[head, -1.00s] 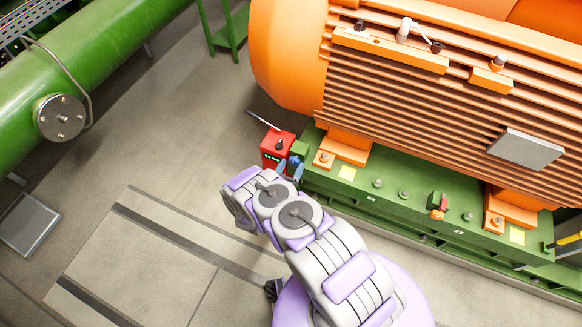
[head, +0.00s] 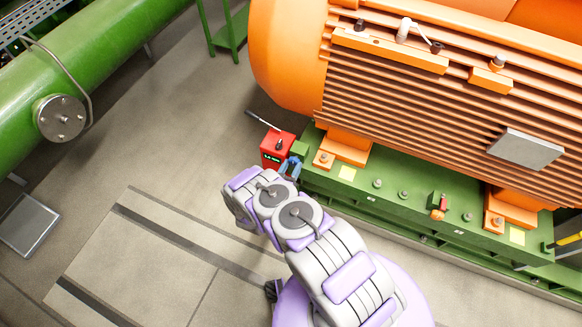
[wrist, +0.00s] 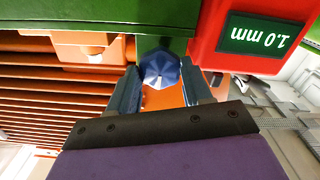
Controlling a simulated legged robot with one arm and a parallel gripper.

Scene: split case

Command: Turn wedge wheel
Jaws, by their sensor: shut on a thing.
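The wedge wheel is a small blue faceted knob (wrist: 162,72) under the green base edge in the wrist view, beside a red box (wrist: 250,38). The box's display reads 1.0 mm, upside down in this view. My gripper (wrist: 161,80) has one dark finger on each side of the wheel and is shut on it. In the head view my gripper (head: 290,166) is at the left end of the green base, just right of the red box (head: 274,152). The wheel cannot be told apart from the fingers there.
The large orange finned motor (head: 420,110) stands on the green base (head: 400,205) with bolts and yellow labels. A dark lever (head: 262,121) sticks out behind the red box. A green pipe (head: 90,60) is at upper left.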

